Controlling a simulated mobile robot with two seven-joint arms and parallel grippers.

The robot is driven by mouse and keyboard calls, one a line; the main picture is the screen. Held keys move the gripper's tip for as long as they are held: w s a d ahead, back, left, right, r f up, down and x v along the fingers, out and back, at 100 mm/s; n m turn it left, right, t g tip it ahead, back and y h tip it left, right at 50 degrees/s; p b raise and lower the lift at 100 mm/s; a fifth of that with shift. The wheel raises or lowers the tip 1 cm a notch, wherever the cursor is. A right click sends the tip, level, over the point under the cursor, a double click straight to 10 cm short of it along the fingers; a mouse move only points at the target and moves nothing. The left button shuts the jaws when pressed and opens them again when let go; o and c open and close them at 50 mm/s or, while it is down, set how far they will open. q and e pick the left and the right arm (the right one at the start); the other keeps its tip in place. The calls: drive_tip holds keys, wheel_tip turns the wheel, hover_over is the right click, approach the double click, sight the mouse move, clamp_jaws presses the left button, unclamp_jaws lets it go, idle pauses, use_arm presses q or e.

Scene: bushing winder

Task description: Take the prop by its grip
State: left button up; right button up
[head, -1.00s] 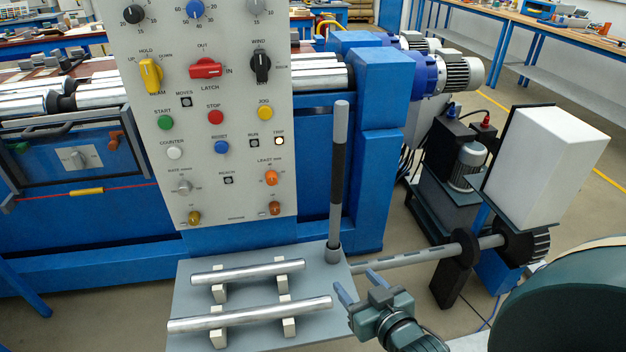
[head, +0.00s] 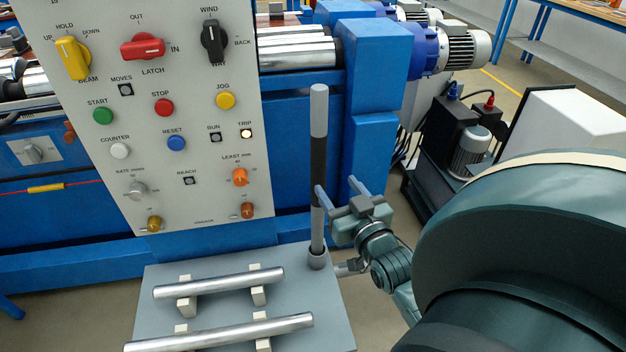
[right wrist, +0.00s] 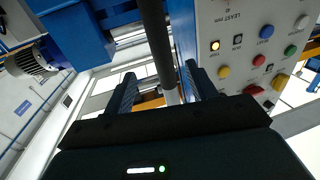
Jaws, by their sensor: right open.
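The prop (head: 318,118) is an upright grey rod with a black grip (head: 318,160), standing in a round socket on the grey shelf (head: 215,262). My right gripper (head: 338,190) is open beside it, at the lower end of the black grip. In the head view one fingertip overlaps the rod and the other is to its right. In the right wrist view the prop (right wrist: 153,35) runs between the two open fingers; whether it is fully within their reach I cannot tell. My left gripper is not in view.
Two metal bars (head: 220,283) lie on white blocks on the shelf. The control panel (head: 200,205) stands behind and left of the prop. A blue machine column (head: 368,150) is close behind. A pump unit (head: 470,150) stands to the right.

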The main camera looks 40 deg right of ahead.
drive_tip(key=x, duration=1.1)
drive_tip(key=shift+w+f+p, duration=0.15)
drive_tip(key=shift+w+p, duration=0.15)
drive_tip(key=shift+w, duration=0.1)
drive_tip(key=shift+c, duration=0.4)
clamp_jaws()
drive_tip(key=shift+r, duration=0.25)
